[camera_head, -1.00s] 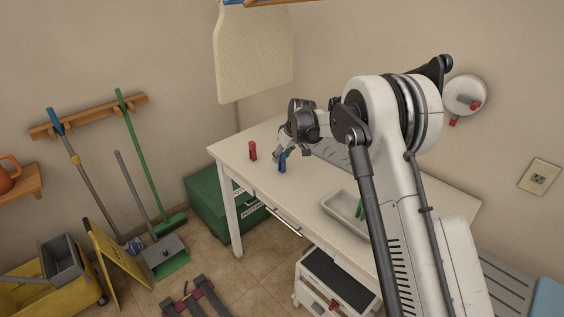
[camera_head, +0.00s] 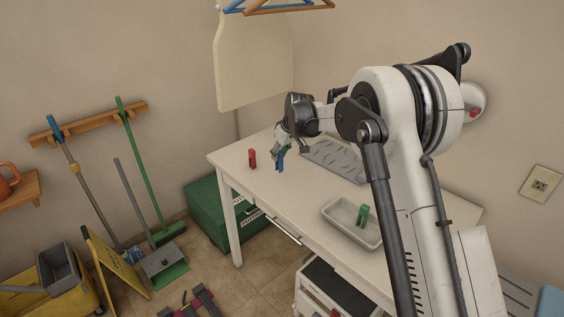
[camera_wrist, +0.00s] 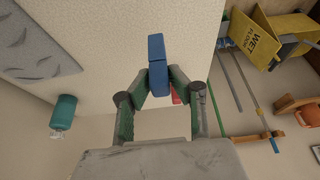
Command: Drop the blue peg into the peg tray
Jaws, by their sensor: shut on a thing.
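The blue peg (camera_head: 281,158) is held in my gripper (camera_head: 279,150) above the white table, left of its middle. In the wrist view the blue peg (camera_wrist: 156,56) sits between the shut fingertips of my gripper (camera_wrist: 157,80). The peg tray (camera_head: 340,220), a pale shallow tray, lies on the table to the right and nearer the camera. A green peg (camera_head: 362,215) stands in it. A red peg (camera_head: 252,159) stands on the table to the left of my gripper. In the wrist view the red peg (camera_wrist: 176,97) is mostly hidden behind a finger.
A grey slotted plate (camera_head: 335,160) lies at the table's back, behind and right of my gripper. The white table (camera_head: 290,197) is bare between my gripper and the tray. A green box (camera_head: 213,212) stands on the floor by the table's left leg.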

